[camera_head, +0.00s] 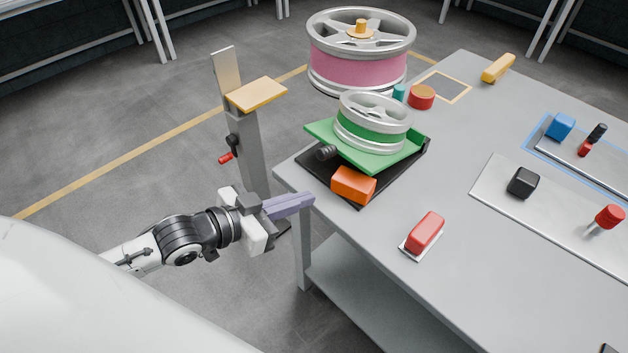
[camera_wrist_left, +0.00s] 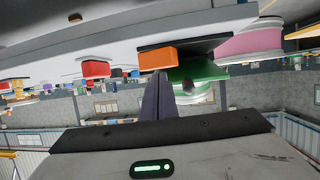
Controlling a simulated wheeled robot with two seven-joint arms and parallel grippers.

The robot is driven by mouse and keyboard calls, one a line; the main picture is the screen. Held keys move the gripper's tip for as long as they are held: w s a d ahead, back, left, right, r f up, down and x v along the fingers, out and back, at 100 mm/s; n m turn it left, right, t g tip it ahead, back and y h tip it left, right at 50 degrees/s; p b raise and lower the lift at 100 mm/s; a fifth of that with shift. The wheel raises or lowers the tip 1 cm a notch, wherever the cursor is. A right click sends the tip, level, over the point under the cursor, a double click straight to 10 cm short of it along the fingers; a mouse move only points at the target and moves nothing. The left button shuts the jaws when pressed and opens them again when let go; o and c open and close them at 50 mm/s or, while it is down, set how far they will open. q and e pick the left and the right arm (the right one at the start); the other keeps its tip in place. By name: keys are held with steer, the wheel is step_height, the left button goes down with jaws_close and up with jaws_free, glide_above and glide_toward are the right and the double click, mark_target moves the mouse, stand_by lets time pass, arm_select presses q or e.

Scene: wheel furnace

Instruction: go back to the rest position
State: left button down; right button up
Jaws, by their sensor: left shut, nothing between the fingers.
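My left gripper (camera_head: 312,199) comes in from the left and is at the near left corner of the grey table (camera_head: 390,255). Its purple-grey fingers are shut together with nothing between them. In the left wrist view the closed fingers (camera_wrist_left: 158,98) point away from the camera, below an orange block (camera_wrist_left: 157,59) in the picture. In the head view the orange block (camera_head: 353,185) sits on a black base under a green plate (camera_head: 411,153), just right of the fingertips and apart from them. My right gripper is not in view.
A green-banded wheel (camera_head: 374,123) lies on the green plate, with a pink-banded wheel (camera_head: 361,67) behind it. A post with a yellow top (camera_head: 257,94) stands left of the table. A red block (camera_head: 425,232) lies on the table front. Floor at left is clear.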

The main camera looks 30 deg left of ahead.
arm_select(q)
steer(key=s+d+f+n+g+y, duration=0.1)
steer(key=s+d+f+g+y, duration=0.1)
steer(key=s+f, duration=0.5)
steer(key=s+d+f+n+g+y, duration=0.1)
steer(key=s+d+f+n+g, duration=0.1)
steer(key=s+f, duration=0.6)
step_height(320, 180, down, 5)
steer(key=shift+s+d+f+y, duration=0.1)
steer(key=shift+s+d+y, duration=0.25)
steer(key=shift+d, duration=0.3)
steer(key=shift+w, duration=0.15)
